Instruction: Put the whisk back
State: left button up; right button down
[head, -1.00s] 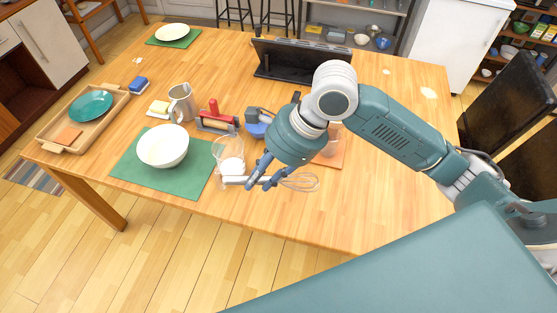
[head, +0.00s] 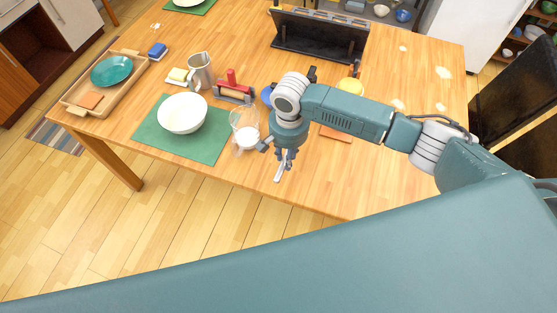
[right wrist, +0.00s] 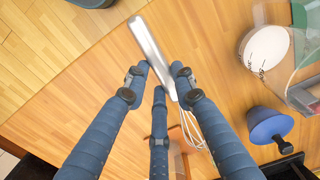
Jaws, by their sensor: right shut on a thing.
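My right gripper (head: 284,160) is shut on the whisk near the table's front edge. In the head view only the whisk's silver handle (head: 279,173) shows clearly, pointing toward the front; the wires are hidden behind the gripper. In the right wrist view the fingers (right wrist: 160,82) close around the whisk (right wrist: 150,45), its handle at the top and its wire loops (right wrist: 190,130) below, partly behind the fingers. I cannot tell how high it is above the table. My left gripper is not in view.
A clear glass vessel (head: 243,121) with something white in it stands just left of the gripper. A white bowl (head: 182,112) sits on a green mat (head: 205,148). A red-handled tool (head: 232,84) and a metal pitcher (head: 200,70) stand behind.

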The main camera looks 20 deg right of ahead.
jog(key=shift+r+p, duration=0.1)
jog(key=shift+p, duration=0.35)
jog(key=shift+f+b, duration=0.95)
jog(key=shift+f, duration=2.5)
jog(key=c, duration=1.7)
grip_release()
jog(key=shift+c, duration=0.2)
jog(key=o, duration=0.6)
jog(key=shift+c, duration=0.2)
